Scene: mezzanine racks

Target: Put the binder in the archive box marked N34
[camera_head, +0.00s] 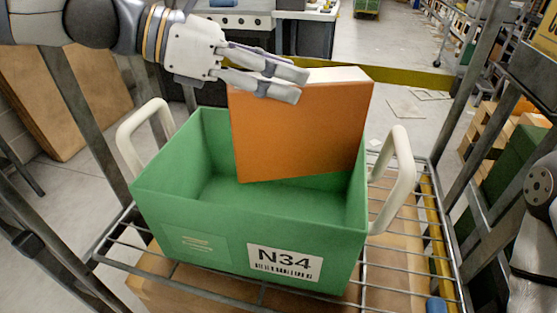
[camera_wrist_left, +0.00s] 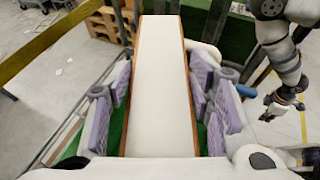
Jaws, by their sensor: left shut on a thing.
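The orange binder (camera_head: 300,132) with a white top edge is upright and slightly tilted, its lower part inside the green archive box marked N34 (camera_head: 185,232). My left gripper (camera_head: 290,84) is shut on the binder near its top left corner. In the left wrist view the binder (camera_wrist_left: 160,85) runs between the two pads of the left gripper (camera_wrist_left: 160,112). Whether the binder touches the box floor cannot be told. My right gripper (camera_wrist_left: 283,104) shows small at the right of the left wrist view, its fingers apart and empty.
The box stands on a wire rack shelf (camera_head: 412,240) with metal posts at both sides. Its white handles (camera_head: 398,180) stick up left and right. A yellow beam (camera_head: 415,78) crosses behind. The box's left half is empty.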

